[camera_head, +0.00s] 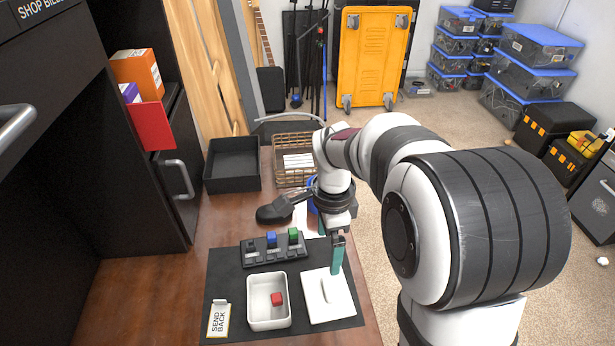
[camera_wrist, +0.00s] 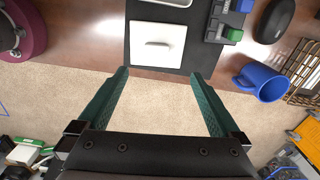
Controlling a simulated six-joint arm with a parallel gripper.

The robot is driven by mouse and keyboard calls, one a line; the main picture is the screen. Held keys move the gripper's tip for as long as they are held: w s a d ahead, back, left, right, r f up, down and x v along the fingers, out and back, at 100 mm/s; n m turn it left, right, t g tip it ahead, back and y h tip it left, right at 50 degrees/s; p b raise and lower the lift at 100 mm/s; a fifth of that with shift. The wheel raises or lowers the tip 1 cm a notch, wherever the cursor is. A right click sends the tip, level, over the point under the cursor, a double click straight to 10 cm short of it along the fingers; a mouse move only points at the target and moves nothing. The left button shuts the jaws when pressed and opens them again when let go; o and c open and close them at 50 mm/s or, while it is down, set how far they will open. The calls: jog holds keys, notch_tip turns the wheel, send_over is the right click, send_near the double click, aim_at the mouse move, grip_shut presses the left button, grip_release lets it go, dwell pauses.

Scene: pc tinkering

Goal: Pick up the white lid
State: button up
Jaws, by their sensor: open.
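A thin raised handle runs along the middle of the lid. In the wrist view the lid (camera_wrist: 158,52) is beyond the fingertips, roughly centred between them. My gripper (camera_head: 338,253) is above the far right part of the lid in the head view, with teal fingers. In the wrist view my gripper (camera_wrist: 158,80) is open with nothing between its fingers.
A black key switch block (camera_head: 272,252) with blue and green keys sits behind the box. A blue mug (camera_wrist: 262,82), black tray (camera_head: 233,165) and wire basket (camera_head: 293,178) are farther back. The table's right edge is close to the lid.

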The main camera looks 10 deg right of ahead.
aim_at(327, 287)
jog(key=f, duration=1.5)
jog(key=shift+s+d, duration=0.2)
jog(key=shift+s, duration=0.1)
grip_shut()
